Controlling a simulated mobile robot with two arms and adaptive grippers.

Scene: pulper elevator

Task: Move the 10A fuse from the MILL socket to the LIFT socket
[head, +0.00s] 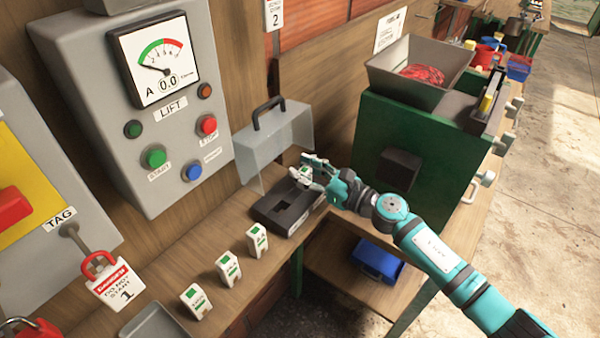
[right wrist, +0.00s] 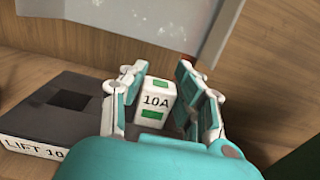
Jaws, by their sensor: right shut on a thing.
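The 10A fuse (right wrist: 154,100), a white block with green marks, stands upright between the fingers of my right gripper (right wrist: 158,82), which is shut on it. In the head view the fuse (head: 301,173) is at the far end of the black fuse base (head: 272,212), with my right gripper (head: 310,170) around it. The LIFT socket (right wrist: 75,99) is an empty dark square opening, left of the fuse in the right wrist view; its label (right wrist: 33,148) reads "LIFT 10". The MILL label is hidden, and I cannot tell whether the fuse is seated. My left gripper is not in view.
A clear cover (head: 280,138) with a black handle stands raised behind the base. Three more fuses (head: 257,240) stand along the bench. The LIFT panel (head: 70,60) is at left, and a green machine (head: 420,140) is close right of my gripper.

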